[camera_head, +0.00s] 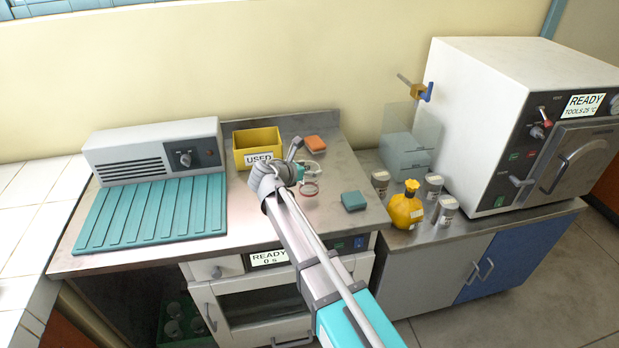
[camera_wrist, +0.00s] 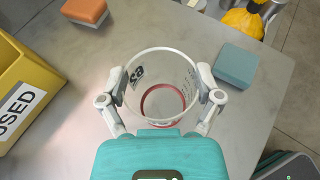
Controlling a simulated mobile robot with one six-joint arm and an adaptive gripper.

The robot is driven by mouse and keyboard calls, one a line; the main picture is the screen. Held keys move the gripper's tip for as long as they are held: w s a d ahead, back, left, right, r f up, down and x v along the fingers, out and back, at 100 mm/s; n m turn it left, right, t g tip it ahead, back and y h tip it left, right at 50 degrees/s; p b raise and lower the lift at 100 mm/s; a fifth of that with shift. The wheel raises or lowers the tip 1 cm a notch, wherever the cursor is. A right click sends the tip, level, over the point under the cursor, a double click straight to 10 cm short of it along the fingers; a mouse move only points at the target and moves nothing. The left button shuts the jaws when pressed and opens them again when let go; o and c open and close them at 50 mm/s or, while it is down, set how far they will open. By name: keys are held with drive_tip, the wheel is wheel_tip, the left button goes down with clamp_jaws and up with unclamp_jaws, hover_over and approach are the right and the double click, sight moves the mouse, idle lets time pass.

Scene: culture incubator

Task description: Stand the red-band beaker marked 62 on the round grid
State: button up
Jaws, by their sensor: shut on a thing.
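The clear beaker (camera_wrist: 162,84) with a red band is between my gripper's (camera_wrist: 161,97) two fingers in the wrist view. Its dark mark on the left wall looks like 62, but is turned and hard to read. My gripper is shut on the beaker's sides. In the head view, the beaker (camera_head: 310,189) shows as a small red-ringed glass just beyond my gripper (camera_head: 303,172), over the steel counter (camera_head: 335,225). I cannot tell whether its base touches the counter. I cannot make out a round grid in either view.
A yellow bin marked USED (camera_head: 257,149), an orange block (camera_head: 315,144) and a teal block (camera_head: 354,201) are around the beaker. A teal ribbed mat (camera_head: 150,218) lies left. A yellow bottle (camera_head: 405,211) and several jars stand right, before a white READY machine (camera_head: 480,110).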

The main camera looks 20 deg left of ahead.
drive_tip(key=shift+f+b, duration=0.55)
drive_tip(key=shift+f, duration=0.4)
drive_tip(key=shift+f, duration=0.15)
drive_tip(key=o, duration=0.9)
drive_tip(key=shift+r, duration=0.2)
drive_tip(key=shift+s+r, duration=0.1)
drive_tip(key=p+v, duration=0.4)
drive_tip(key=v, duration=0.7)
drive_tip(key=shift+s+r+p, duration=0.2)
drive_tip(key=shift+s+p, duration=0.1)
drive_tip(key=shift+s, duration=0.05)
